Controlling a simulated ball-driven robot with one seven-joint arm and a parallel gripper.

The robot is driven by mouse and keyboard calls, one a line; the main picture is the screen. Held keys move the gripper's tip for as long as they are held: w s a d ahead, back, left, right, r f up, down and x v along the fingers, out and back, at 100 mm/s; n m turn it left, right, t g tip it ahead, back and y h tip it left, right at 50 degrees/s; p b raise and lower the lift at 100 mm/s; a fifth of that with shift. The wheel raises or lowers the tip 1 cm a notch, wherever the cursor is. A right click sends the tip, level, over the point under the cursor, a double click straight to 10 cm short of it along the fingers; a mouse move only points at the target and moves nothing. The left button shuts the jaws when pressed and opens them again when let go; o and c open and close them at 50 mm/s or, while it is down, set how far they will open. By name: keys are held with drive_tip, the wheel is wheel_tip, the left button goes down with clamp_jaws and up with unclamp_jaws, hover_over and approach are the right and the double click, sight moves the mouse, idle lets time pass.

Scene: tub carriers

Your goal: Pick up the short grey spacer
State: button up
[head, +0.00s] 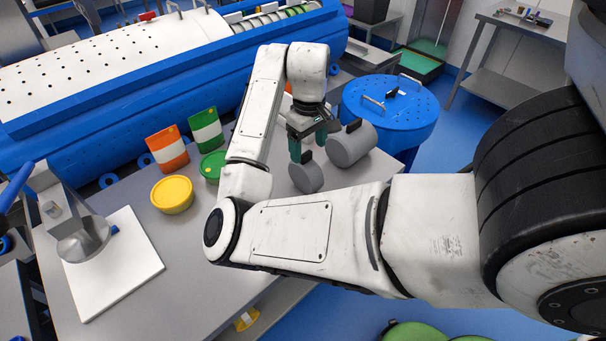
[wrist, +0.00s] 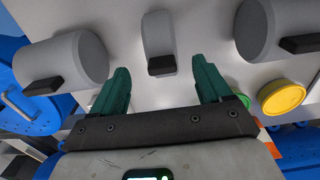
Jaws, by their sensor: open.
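The short grey spacer (head: 306,173) lies on the grey bench just below my gripper (head: 307,143) in the head view. It is a narrow cylinder with a dark block on it. In the wrist view the short spacer (wrist: 158,32) is at top centre, ahead of and between the teal fingers of my gripper (wrist: 162,76). My gripper is open and empty, and the spacer appears apart from both fingers. A longer grey cylinder (head: 350,144) with a dark block lies to its right in the head view. It also shows at left in the wrist view (wrist: 68,62).
Another large grey cylinder (wrist: 275,30) is at right in the wrist view; my arm hides it in the head view. A blue drum (head: 415,110) stands right.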

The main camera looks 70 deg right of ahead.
sight(308, 154)
wheel_tip(308, 154, down, 3)
drive_tip(key=shift+f+b, duration=0.15)
drive_tip(key=shift+b, duration=0.15)
drive_tip(key=shift+w+f+p, duration=0.2)
drive_tip(key=shift+f+p, duration=0.05)
drive_tip(key=shift+f, duration=1.1)
drive_tip(key=shift+w+f+p, duration=0.15)
drive_tip(key=shift+f+p, duration=0.1)
drive_tip(key=shift+f, duration=1.05)
drive_tip(key=shift+d, duration=0.1)
drive_tip(key=c, duration=1.2)
drive_tip(key=shift+o, duration=0.2)
drive_tip(key=shift+r, duration=0.15)
wheel_tip(308, 154, up, 9)
drive_tip(key=shift+r, duration=0.4)
